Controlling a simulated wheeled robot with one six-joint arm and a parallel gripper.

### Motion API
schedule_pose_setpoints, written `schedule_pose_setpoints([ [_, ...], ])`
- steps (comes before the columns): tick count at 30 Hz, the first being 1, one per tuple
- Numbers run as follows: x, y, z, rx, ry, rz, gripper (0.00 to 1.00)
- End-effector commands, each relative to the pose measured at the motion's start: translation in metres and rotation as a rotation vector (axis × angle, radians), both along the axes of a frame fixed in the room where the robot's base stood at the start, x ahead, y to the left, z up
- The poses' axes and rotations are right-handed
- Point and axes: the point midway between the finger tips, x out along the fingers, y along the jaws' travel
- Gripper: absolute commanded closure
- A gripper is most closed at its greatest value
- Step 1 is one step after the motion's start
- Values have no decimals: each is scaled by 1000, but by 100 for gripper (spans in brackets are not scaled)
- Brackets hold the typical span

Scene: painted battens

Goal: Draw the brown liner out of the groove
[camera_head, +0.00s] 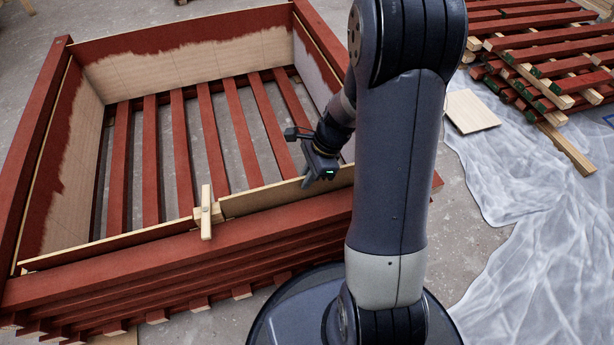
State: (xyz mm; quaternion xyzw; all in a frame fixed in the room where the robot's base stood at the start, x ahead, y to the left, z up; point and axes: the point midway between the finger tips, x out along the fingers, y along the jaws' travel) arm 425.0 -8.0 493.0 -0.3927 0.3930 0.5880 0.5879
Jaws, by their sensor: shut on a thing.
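The brown liner (258,201) is a thin, flat panel standing on edge along the near side of the red batten frame, to the right of a pale wooden cross-piece (206,212). Its upper part rises above the top red batten (200,250). Its lower edge is hidden, and its right end passes behind my arm. My gripper (320,180) points down at the liner's top edge, right of its middle, and is shut on it. How deep the liner sits in the groove cannot be seen.
Other liner panels stand inside the frame's left (72,150) and far (190,60) sides. Red slats (180,140) cross the frame's floor. Stacked red battens (545,55) lie at the upper right, with a small board (470,110) and clear sheeting (530,190) on the concrete floor.

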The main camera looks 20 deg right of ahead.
Motion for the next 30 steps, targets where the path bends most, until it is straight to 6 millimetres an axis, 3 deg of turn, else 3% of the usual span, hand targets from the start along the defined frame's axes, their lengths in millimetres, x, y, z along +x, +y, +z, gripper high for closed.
schedule_pose_setpoints([
  [30, 0, 0, 41, 0, -1, 0, 100],
])
